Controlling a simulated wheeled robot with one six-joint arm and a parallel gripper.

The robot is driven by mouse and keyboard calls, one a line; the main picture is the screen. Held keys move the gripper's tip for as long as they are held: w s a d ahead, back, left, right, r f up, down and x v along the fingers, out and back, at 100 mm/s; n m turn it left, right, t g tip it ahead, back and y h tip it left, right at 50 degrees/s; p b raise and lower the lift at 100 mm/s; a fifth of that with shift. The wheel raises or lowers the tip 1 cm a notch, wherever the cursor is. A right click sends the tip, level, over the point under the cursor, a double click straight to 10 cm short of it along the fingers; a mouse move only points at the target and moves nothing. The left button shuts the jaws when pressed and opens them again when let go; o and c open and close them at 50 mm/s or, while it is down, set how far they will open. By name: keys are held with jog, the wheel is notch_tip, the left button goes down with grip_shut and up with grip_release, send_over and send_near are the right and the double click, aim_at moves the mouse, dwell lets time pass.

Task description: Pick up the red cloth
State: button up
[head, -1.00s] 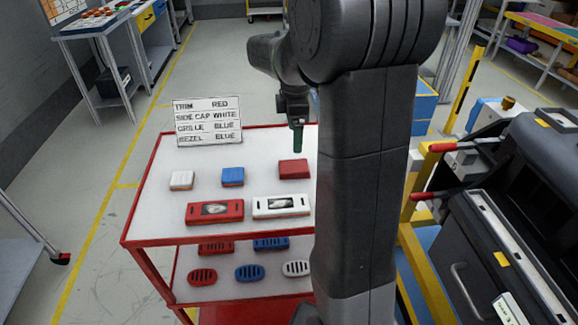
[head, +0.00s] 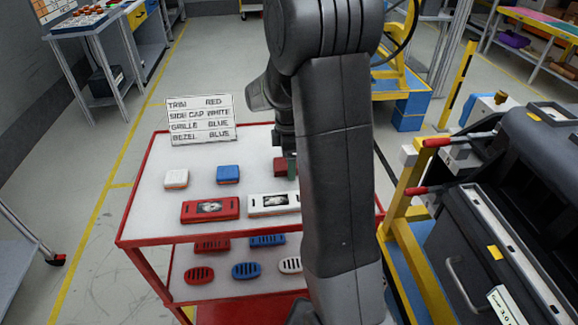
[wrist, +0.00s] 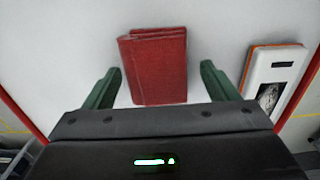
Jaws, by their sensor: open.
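The red cloth (wrist: 156,68) is a folded square lying on the white top of the red-framed cart. In the head view the cloth (head: 280,167) is partly hidden behind my arm and gripper. In the wrist view my gripper (wrist: 160,88) is open, with its green fingers on either side of the cloth's near part and gaps on both sides. The cloth reaches beyond the fingertips. In the head view my gripper (head: 291,168) is at the cloth, mostly hidden by my arm. Whether the fingers touch the cart top cannot be told.
The cart top (head: 150,215) also holds a white block (head: 176,179), a blue block (head: 229,175), a red panel (head: 210,210) and a white panel (head: 273,204). A sign (head: 202,119) stands at its back edge. Several vented parts lie on the lower shelf. A dark module (head: 520,200) is at right.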

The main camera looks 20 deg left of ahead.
jog(key=c, duration=1.1)
jog(key=shift+o, duration=0.2)
notch_tip(320, 180, up, 10)
jog(key=shift+o, duration=1.3)
jog(key=shift+c, duration=0.8)
jog(key=shift+s, duration=0.15)
jog(key=shift+c, duration=0.2)
